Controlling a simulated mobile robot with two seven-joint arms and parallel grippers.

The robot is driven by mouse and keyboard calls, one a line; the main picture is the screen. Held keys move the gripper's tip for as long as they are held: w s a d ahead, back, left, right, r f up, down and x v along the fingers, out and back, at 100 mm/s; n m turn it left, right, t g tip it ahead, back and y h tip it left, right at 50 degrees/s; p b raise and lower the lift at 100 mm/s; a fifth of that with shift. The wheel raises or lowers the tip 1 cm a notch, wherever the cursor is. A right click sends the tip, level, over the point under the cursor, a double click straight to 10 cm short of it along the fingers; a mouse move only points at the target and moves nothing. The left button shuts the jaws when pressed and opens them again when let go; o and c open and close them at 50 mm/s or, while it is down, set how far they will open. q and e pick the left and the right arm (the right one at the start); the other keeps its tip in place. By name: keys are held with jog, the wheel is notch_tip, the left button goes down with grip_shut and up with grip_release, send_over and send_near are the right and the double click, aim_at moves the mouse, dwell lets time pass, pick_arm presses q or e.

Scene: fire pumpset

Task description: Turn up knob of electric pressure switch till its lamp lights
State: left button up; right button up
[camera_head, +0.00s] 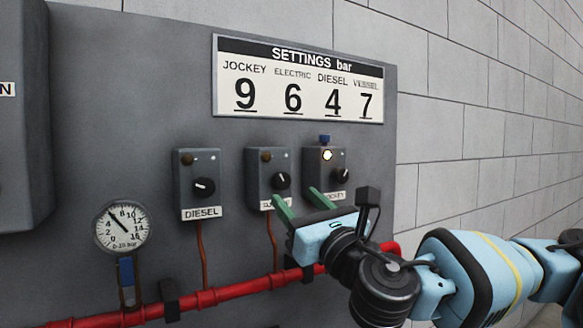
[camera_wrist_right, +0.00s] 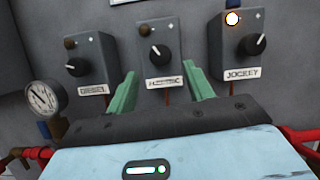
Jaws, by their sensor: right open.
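The electric pressure switch (camera_head: 256,172) is the middle of three grey boxes on the panel, and it also shows in the right wrist view (camera_wrist_right: 147,38). Its black knob (camera_head: 281,181) has a white pointer mark tilted toward the upper left in the right wrist view (camera_wrist_right: 160,54). Its lamp (camera_head: 266,156) is dark brown and unlit. The label below is partly covered by a finger in the head view. My right gripper (camera_head: 296,201) is open and empty. Its two green fingers (camera_wrist_right: 160,88) are below and in front of the electric box, one on each side. My left gripper is not in view.
The diesel switch (camera_head: 198,172) is at left, unlit. The jockey switch (camera_head: 318,168) is close at right, its lamp (camera_head: 327,155) lit. A settings sign (camera_head: 298,78) shows electric 6. A gauge (camera_head: 122,227) and red pipe (camera_head: 225,293) are lower down.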

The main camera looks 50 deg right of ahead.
aim_at(284, 183)
jog(key=shift+w+d+r, duration=0.2)
jog(key=shift+w+d, duration=0.1)
jog(key=shift+w, duration=0.1)
jog(key=shift+w+d+r+b, duration=0.1)
jog(key=shift+w+r+b, duration=0.2)
jog(key=shift+w, duration=0.35)
jog(key=shift+x, duration=0.8)
jog(key=shift+w+d+r, duration=0.15)
jog(key=shift+w+r, duration=0.15)
jog(key=shift+w, duration=0.2)
